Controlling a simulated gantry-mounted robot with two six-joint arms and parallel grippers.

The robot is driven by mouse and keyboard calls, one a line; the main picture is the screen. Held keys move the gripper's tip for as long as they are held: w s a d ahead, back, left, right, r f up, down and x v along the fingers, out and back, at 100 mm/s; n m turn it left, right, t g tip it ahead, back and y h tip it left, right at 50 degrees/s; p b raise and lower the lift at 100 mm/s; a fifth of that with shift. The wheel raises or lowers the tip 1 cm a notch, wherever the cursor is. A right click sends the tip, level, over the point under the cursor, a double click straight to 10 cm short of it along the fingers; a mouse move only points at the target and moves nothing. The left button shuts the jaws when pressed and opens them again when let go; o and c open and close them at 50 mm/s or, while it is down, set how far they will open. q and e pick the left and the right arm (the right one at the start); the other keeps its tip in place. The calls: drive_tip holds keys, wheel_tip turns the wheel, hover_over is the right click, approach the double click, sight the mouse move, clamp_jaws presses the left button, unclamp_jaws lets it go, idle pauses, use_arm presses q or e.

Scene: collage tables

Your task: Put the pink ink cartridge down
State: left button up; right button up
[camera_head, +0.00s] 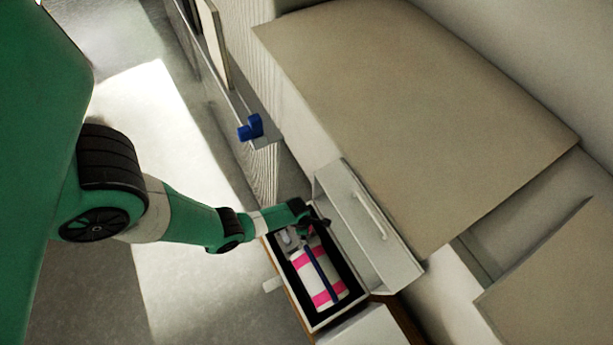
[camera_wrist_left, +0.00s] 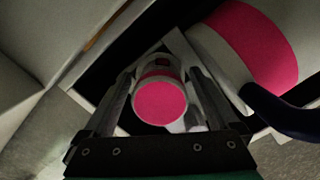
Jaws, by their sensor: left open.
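The pink ink cartridge (camera_wrist_left: 160,92) appears to be the small white cylinder with a pink end face in the left wrist view. It lies between the two fingers of my left gripper (camera_wrist_left: 162,70), which is open around it. In the head view my left gripper (camera_head: 290,238) is low at the far end of an open box-like drawer (camera_head: 352,283) with a dark inside. The cartridge cannot be made out clearly there. My right gripper is not in view.
A larger pink-and-white cylinder (camera_head: 318,278) with a dark blue bar lies in the drawer beside the gripper; it shows in the wrist view (camera_wrist_left: 245,45). A pale upright panel with a handle (camera_head: 370,217) stands alongside. A blue object (camera_head: 250,127) sits on a ledge. The beige tabletop (camera_head: 410,100) is bare.

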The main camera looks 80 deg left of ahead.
use_arm(q)
drive_tip(key=shift+r, duration=0.1)
drive_tip(key=r+p, duration=0.4)
drive_tip(key=s+r+p, duration=0.1)
drive_tip(key=r+p, duration=0.7)
drive_tip(key=shift+s+a+r, duration=0.15)
drive_tip(key=shift+s, duration=0.05)
